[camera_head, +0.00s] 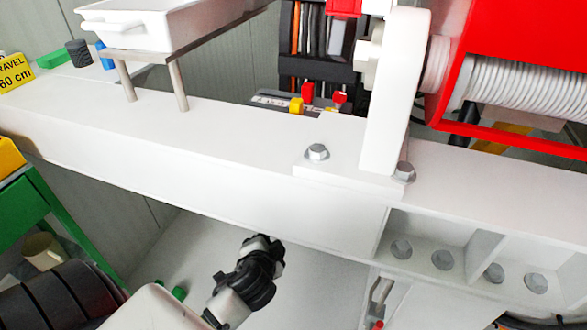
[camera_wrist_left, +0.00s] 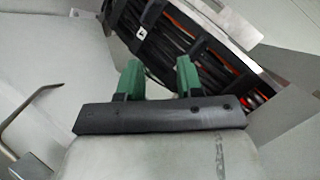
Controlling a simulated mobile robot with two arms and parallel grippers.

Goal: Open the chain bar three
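I cannot make out a chain bar for certain. In the left wrist view a thin bent metal rod (camera_wrist_left: 30,108) with a hooked end stands at the left edge, apart from my gripper. In the head view a small metal handle with a red tip (camera_head: 380,298) hangs below the white beam at lower right; I cannot tell if it is the same part. My left gripper (camera_wrist_left: 158,78) is open and empty, its two green fingers apart. In the head view its green fingertips (camera_head: 170,289) show at the bottom left, mostly hidden behind white casing. My right gripper is not identifiable in view.
A long white beam (camera_head: 220,170) with bolts crosses the head view above my left gripper. A red frame with a white coil (camera_head: 520,98) is at right. A green stand (camera_head: 65,222) is at left. Bundled cables in a tray (camera_wrist_left: 190,60) lie beyond my fingers.

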